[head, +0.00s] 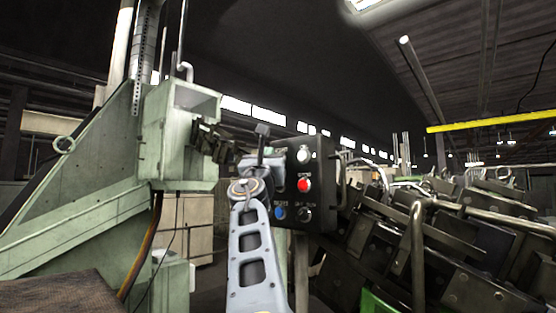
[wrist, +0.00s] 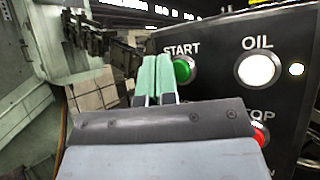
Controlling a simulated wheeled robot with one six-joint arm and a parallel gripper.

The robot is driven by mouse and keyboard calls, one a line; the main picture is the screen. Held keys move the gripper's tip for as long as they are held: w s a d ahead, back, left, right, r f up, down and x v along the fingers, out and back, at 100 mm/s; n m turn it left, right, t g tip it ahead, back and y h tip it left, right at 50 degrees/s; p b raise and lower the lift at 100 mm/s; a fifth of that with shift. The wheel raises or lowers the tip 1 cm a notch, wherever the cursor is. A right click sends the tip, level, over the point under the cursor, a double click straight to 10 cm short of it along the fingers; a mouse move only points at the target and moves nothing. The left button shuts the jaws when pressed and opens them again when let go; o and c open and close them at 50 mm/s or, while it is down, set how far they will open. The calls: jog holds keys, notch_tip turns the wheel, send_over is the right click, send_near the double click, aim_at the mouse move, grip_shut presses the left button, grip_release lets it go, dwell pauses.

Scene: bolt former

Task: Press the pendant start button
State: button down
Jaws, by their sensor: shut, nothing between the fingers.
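The black pendant box (head: 319,215) stands in the middle of the head view, with a white button, a red button and a blue button on its face. In the wrist view, the green start button (wrist: 183,71) sits under the label START. My gripper (wrist: 155,58) is shut and empty, its two green-tipped fingers side by side. The fingertips overlap the left edge of the start button in the wrist view; I cannot tell whether they touch it. In the head view my arm hides the start button and most of the gripper.
The white OIL button (wrist: 257,69) is right of the start button, and the red STOP button (wrist: 260,135) is below, partly hidden by my gripper. A green machine housing (head: 178,140) stands left. Dark metal machinery (head: 455,250) crowds the right.

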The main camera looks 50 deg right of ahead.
jog(key=shift+d, duration=0.25)
jog(key=shift+d, duration=0.2)
